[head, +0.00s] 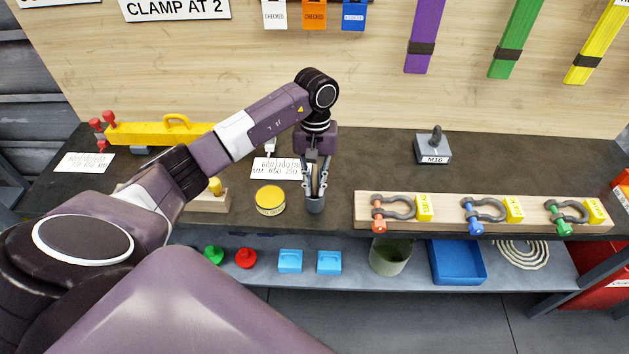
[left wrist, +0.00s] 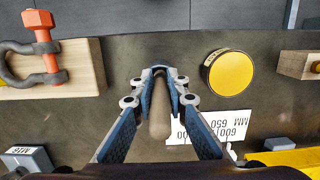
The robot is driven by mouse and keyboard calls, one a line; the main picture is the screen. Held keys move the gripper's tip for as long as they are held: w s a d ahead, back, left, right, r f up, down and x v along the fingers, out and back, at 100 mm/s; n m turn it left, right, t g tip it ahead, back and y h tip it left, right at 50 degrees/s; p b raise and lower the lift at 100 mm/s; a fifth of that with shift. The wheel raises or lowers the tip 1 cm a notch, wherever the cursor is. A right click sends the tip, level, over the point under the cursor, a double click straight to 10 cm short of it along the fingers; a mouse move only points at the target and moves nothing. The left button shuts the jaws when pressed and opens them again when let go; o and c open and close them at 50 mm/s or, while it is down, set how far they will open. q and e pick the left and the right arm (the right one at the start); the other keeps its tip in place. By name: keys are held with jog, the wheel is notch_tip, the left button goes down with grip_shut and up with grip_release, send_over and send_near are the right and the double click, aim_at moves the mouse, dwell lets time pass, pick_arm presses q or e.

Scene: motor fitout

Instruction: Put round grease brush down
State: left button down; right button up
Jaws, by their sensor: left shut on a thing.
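My left gripper (head: 314,187) is over the front part of the dark bench, fingers pointing down. In the left wrist view its blue-grey fingers (left wrist: 160,90) are closed around a round, grey-brown handle (left wrist: 160,112), which I take to be the round grease brush. The handle's rounded end faces the camera; its bristles are hidden. My right gripper is not in view.
A yellow-lidded tin (head: 270,199) stands close left of the gripper. A wooden rack (head: 445,222) with shackles is to the right. A grey M16 block (head: 433,149) and a yellow beam (head: 150,133) stand further back. A lower shelf holds a blue tray (head: 457,263).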

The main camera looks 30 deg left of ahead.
pick_arm(q)
jog(key=shift+f, duration=0.1)
jog(key=c, duration=1.8)
grip_release()
jog(key=shift+w+a+f+b, duration=0.15)
jog(key=shift+w+a+b, duration=0.25)
jog(key=shift+b, duration=0.5)
jog(key=shift+w, duration=0.15)
